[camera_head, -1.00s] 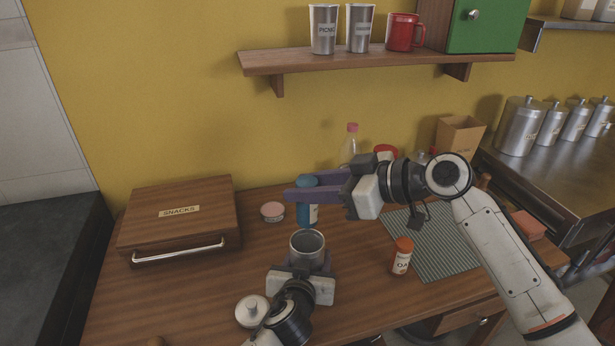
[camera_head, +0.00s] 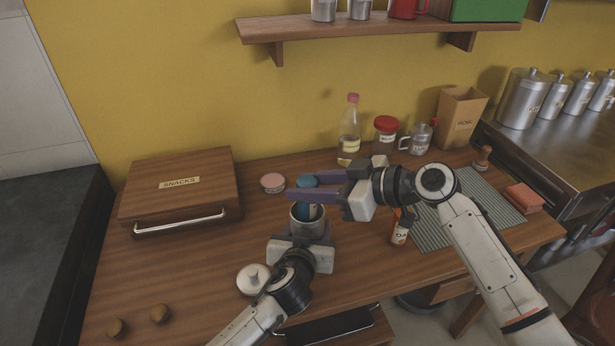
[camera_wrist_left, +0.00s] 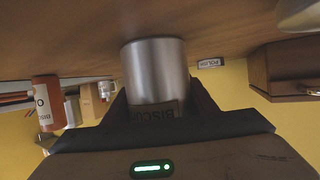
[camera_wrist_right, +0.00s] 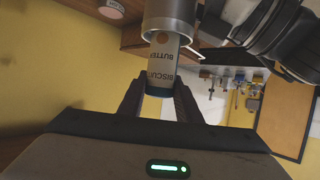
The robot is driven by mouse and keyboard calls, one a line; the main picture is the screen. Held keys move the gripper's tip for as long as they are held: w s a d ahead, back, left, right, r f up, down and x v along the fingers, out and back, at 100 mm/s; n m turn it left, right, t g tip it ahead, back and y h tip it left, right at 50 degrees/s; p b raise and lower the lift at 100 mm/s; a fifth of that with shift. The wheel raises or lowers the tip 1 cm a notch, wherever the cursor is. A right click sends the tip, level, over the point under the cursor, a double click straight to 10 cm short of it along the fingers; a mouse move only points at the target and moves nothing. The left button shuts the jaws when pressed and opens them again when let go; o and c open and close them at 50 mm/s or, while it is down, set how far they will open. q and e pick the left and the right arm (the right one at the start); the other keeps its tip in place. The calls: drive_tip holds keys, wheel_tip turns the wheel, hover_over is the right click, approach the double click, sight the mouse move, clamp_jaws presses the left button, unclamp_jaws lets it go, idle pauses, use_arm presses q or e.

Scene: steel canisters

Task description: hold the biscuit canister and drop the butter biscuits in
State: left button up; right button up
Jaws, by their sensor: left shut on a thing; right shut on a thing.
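The steel biscuit canister (camera_head: 308,228) stands upright with its mouth open on the wooden table. It also shows in the left wrist view (camera_wrist_left: 155,70), its label upside down there. My left gripper (camera_head: 306,242) is shut around its body. The butter biscuits (camera_head: 307,182) are a blue-ended cylindrical packet, upright in my right gripper (camera_head: 304,188), which is shut on it above the canister. The packet's lower end is at the canister's mouth, seemingly just inside the rim. The right wrist view shows the packet's label (camera_wrist_right: 161,68) and the canister wall (camera_wrist_right: 168,14) beside its end.
A steel lid (camera_head: 253,279) lies left of my left gripper. A pink-topped tin (camera_head: 272,183) sits behind it. A wooden snacks box (camera_head: 178,190) is at left. The front left table is mostly clear.

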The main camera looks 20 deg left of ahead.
drive_tip(key=shift+f, duration=0.6)
drive_tip(key=o, duration=1.2)
drive_tip(key=v, duration=1.2)
use_arm(q)
drive_tip(key=o, duration=1.2)
